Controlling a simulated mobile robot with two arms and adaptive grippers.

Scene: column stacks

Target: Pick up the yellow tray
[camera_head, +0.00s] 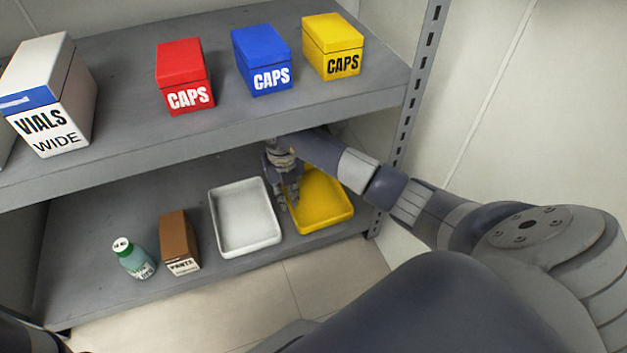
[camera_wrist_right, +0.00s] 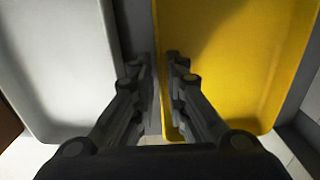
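The yellow tray (camera_head: 335,213) lies on the lower shelf, at its right end, partly hidden behind my right arm and gripper. My right gripper (camera_head: 288,198) points down at the tray's left side. In the right wrist view the gripper (camera_wrist_right: 160,62) is open, its fingers apart on either side of the left rim of the yellow tray (camera_wrist_right: 235,60). One finger is over the gap beside the white tray, the other over the inside of the yellow tray. I cannot tell whether either touches the rim. My left gripper is not in view.
A white tray (camera_head: 247,248) lies close to the left of the yellow one. The upper shelf (camera_head: 215,120) carries labelled boxes above. A perforated post (camera_head: 414,85) stands at right.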

